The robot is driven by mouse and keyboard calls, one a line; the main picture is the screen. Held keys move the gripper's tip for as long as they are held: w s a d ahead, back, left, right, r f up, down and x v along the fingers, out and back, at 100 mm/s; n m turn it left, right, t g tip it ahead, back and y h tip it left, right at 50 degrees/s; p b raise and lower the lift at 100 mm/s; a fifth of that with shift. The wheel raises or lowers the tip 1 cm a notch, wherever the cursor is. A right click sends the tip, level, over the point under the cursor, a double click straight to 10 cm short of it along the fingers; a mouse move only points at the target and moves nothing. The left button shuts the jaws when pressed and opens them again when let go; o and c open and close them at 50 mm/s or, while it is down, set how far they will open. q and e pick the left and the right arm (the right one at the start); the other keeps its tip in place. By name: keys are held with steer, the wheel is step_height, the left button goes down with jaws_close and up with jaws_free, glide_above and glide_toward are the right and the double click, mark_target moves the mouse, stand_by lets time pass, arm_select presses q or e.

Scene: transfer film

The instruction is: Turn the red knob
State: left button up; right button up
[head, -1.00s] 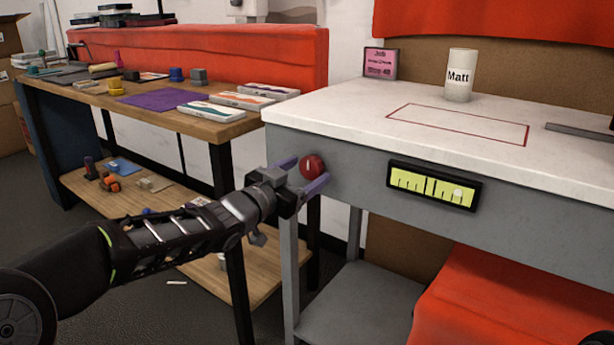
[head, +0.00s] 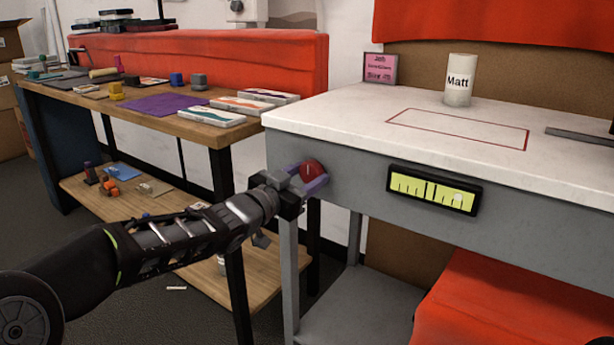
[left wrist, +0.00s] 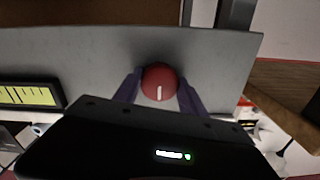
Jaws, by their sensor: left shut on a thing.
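The red knob (head: 313,170) sits on the grey front panel of the white-topped table, near its left end. A pale mark line shows on its face. My left gripper (head: 311,178) is at the knob, its purple fingers shut on either side of it. In the left wrist view the knob (left wrist: 160,82) sits between the two fingers (left wrist: 160,92), with its pale line pointing toward the gripper body. A yellow-green dial (head: 433,189) in a black frame is on the same panel to the right; it also shows in the left wrist view (left wrist: 28,95). My right gripper is out of view.
A white canister marked "Matt" (head: 459,80) and a pink sign (head: 380,68) stand on the white tabletop (head: 340,118). A wooden workbench (head: 150,117) with boxes and small items stands left. Red cloth (head: 490,305) lies below the panel.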

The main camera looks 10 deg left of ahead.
arm_select(q)
steer(key=shift+c, duration=1.2)
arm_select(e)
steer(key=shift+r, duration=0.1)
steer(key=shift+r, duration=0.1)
arm_select(q)
steer(key=shift+r+n+p, duration=0.15)
steer(key=shift+n+p, duration=0.45)
steer(key=shift+p, duration=0.35)
steer(key=n+p, duration=0.8)
steer(key=p, duration=0.1)
steer(key=n+p, duration=0.2)
steer(key=n, duration=0.2)
steer(key=shift+p, duration=0.4)
steer(key=shift+d+n+p, duration=0.1)
steer(key=shift+n+p, duration=0.25)
steer(key=shift+n, duration=0.35)
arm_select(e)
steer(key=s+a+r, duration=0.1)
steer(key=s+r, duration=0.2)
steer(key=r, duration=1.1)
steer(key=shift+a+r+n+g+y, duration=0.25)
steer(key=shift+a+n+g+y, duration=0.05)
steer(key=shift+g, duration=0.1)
